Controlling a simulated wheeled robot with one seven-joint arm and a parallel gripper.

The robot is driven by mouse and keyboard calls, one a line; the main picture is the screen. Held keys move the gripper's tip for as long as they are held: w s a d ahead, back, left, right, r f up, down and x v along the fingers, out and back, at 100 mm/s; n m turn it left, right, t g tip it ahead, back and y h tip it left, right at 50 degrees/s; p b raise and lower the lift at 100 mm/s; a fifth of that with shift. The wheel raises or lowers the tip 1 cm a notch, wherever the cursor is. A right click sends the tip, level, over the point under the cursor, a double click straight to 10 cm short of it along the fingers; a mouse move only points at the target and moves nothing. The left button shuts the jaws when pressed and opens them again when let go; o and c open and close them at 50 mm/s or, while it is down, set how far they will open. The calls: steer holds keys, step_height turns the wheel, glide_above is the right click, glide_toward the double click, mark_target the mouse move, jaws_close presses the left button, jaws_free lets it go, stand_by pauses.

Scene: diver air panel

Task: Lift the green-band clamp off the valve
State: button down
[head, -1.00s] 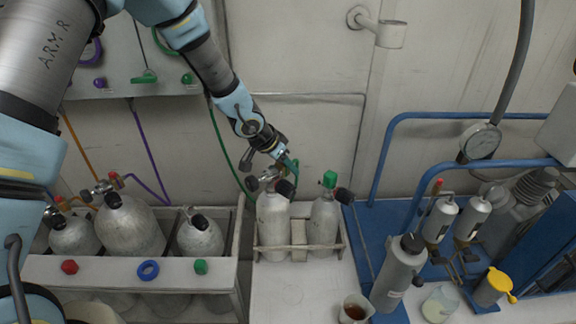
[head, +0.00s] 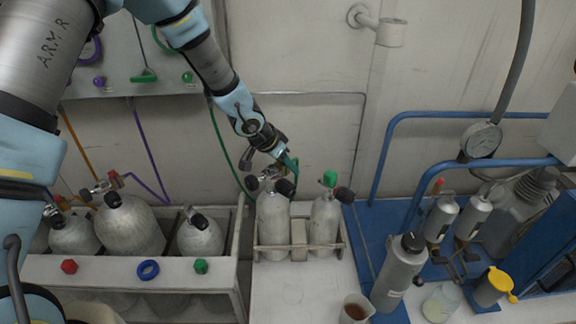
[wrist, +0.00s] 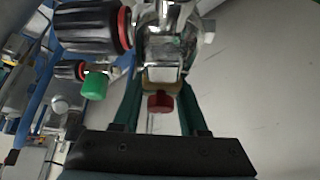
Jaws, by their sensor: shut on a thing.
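My gripper (head: 288,170) is at the top of the left of two grey cylinders (head: 272,226) in a small rack. In the wrist view, its teal fingers (wrist: 160,105) are closed on the clamp (wrist: 161,84), a metal and tan piece with a red knob. The clamp is at the metal valve (wrist: 168,45), which has a black, red-ringed handwheel (wrist: 92,28). I cannot tell whether the clamp still touches the valve. No green band shows clearly on it. In the head view, my fingers mostly hide the clamp.
The right cylinder (head: 325,222) stands close by, with a green-topped valve (head: 330,178). The rack (head: 297,250) holds both. Larger cylinders stand in a bench (head: 220,267) at left. A grey bottle (head: 398,272), a beaker (head: 355,309) and blue rails (head: 460,116) are at right. The wall is behind.

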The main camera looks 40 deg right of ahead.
steer(key=shift+w+r+n+t+b, duration=0.15)
steer(key=shift+n+t+b, duration=0.3)
steer(key=shift+b, duration=0.8)
steer(key=shift+r, duration=0.1)
stand_by(0.9)
steer(key=shift+r+p, duration=2)
steer(key=shift+p, duration=0.05)
steer(key=shift+r, duration=0.15)
